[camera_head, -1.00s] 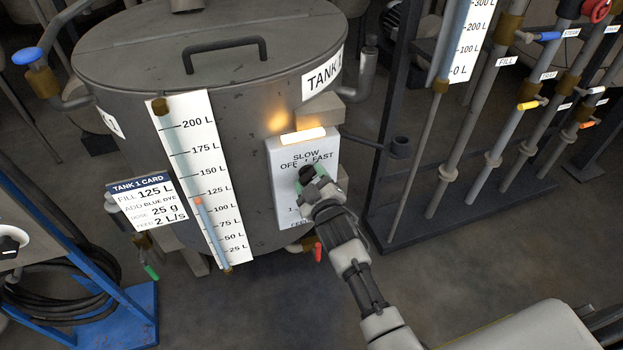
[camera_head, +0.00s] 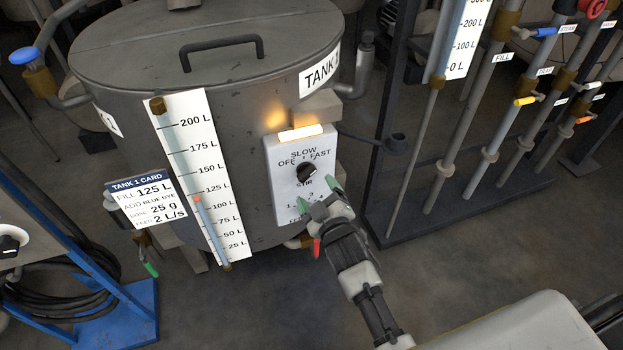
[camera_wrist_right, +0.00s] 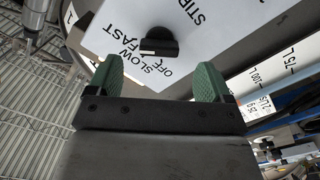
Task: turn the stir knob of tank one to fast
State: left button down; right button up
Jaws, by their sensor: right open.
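The stir knob (camera_head: 306,173) is black, on the white control panel (camera_head: 287,212) at the front of tank one (camera_head: 243,118). SLOW is printed above it, OFF to its left and FAST to its right. In the right wrist view the knob (camera_wrist_right: 160,46) shows a pale mark on its side toward FAST. My right gripper (camera_head: 317,193) is open, its green fingertips just below and in front of the knob. In the right wrist view the gripper (camera_wrist_right: 158,80) is empty, with the knob beyond its fingers, apart from them. My left gripper is not in view.
A lit lamp (camera_head: 300,133) sits atop the panel. A level scale (camera_head: 200,170) and the tank card (camera_head: 147,201) are to its left. A pipe rack with valves (camera_head: 470,170) stands at right. The floor at lower left of my arm is clear.

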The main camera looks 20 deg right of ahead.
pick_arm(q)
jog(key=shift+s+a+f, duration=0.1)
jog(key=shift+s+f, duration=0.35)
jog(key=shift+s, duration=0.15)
pick_arm(e)
jog(key=s, duration=0.5)
jog(key=shift+f, duration=0.1)
jog(key=s+d+f+m+g, duration=0.15)
jog(key=s+f+g, duration=0.55)
jog(key=f, duration=0.7)
jog(key=s+f+m+g, duration=0.35)
jog(key=s+f, duration=0.65)
jog(key=f, duration=0.5)
jog(key=s+d+f+g, duration=0.2)
jog(key=s+f+g, duration=0.4)
jog(key=s, duration=0.6)
pick_arm(q)
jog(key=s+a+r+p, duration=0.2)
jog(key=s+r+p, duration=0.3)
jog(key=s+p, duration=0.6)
jog(key=p, duration=0.3)
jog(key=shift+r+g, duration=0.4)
pick_arm(e)
jog(key=s+d+r, duration=0.2)
jog(key=s+r, duration=0.2)
jog(key=s, duration=0.8)
jog(key=shift+d+r+m+h, duration=0.15)
jog(key=shift+m+h, duration=0.15)
jog(key=shift+m, duration=0.1)
